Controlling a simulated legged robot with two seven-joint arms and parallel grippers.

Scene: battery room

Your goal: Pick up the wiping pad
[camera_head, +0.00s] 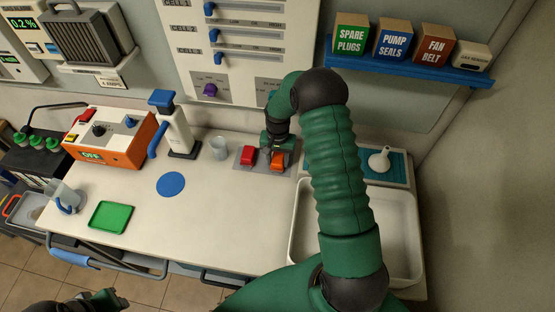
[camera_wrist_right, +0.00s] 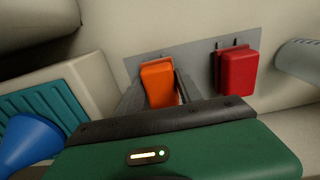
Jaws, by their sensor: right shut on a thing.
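An orange block (camera_head: 278,161) sits at the right end of a grey plate (camera_head: 262,168) on the bench. It also shows in the right wrist view (camera_wrist_right: 158,84). My right gripper (camera_head: 277,147) reaches down over it, shut on the block, with a finger on each side in the wrist view (camera_wrist_right: 159,92). A red block (camera_head: 248,156) sits beside it on the plate, apart from the fingers; it shows in the wrist view too (camera_wrist_right: 237,73). Which thing is the wiping pad is not clear from its look. My left gripper (camera_head: 114,300) is partly in view at the bottom left, away from the bench top.
A clear cup (camera_head: 218,148) stands left of the plate. A white basin (camera_head: 400,240) and a teal tray with a white funnel-like thing (camera_head: 379,159) are at the right. A blue disc (camera_head: 171,184) and green tray (camera_head: 109,217) lie left. The bench middle is clear.

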